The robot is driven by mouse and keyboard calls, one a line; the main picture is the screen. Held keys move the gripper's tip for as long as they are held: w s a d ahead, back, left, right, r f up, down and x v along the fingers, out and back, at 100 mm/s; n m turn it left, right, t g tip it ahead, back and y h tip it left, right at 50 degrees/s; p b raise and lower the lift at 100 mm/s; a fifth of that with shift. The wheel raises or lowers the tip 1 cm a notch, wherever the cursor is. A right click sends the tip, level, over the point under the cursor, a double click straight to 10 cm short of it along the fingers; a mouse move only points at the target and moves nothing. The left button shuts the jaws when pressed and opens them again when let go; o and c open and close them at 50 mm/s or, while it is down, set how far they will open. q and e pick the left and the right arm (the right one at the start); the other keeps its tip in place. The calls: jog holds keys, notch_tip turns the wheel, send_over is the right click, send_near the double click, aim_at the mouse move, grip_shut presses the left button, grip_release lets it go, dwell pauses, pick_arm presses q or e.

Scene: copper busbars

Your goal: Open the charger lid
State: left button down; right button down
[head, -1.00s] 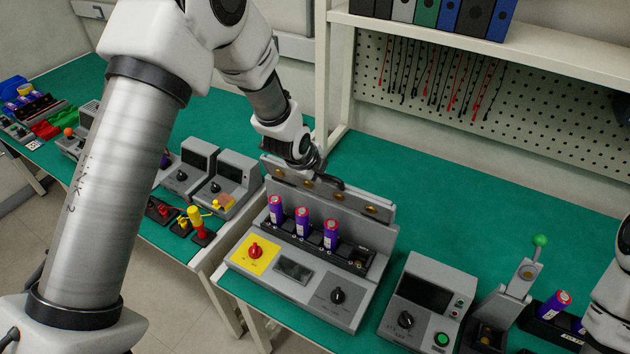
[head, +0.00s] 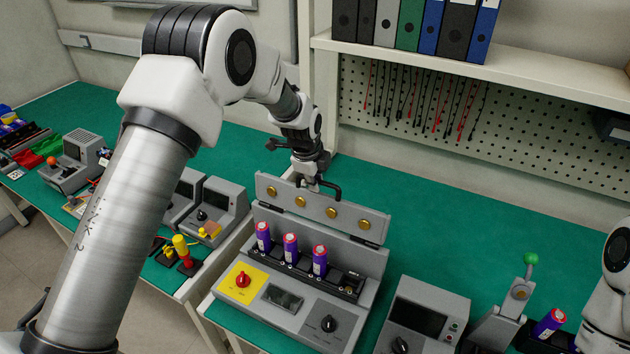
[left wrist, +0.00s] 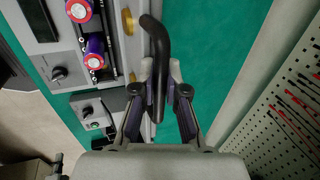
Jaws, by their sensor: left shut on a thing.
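The grey charger (head: 300,295) stands on the green bench with its lid (head: 320,212) raised at the back, brass contacts facing forward. Purple cells (head: 290,249) stand in its slots, and the rightmost slot is empty. My left gripper (head: 318,180) is at the lid's top edge, shut on the black lid handle (head: 330,187). In the left wrist view the bent black handle (left wrist: 158,50) runs between the two fingers (left wrist: 160,95). Part of my right arm shows at the right edge of the head view; its gripper is out of view.
A grey meter box (head: 425,315) and a lever fixture with a green knob (head: 530,259) stand right of the charger. Another purple cell (head: 549,322) is near them. Grey units (head: 218,205) stand to the left. The green bench behind the charger is clear.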

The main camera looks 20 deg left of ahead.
pick_arm(q)
jog(key=shift+w, duration=0.15)
jog(key=c, duration=1.2)
grip_release()
jog(key=shift+r, duration=0.1)
jog(key=v, duration=1.2)
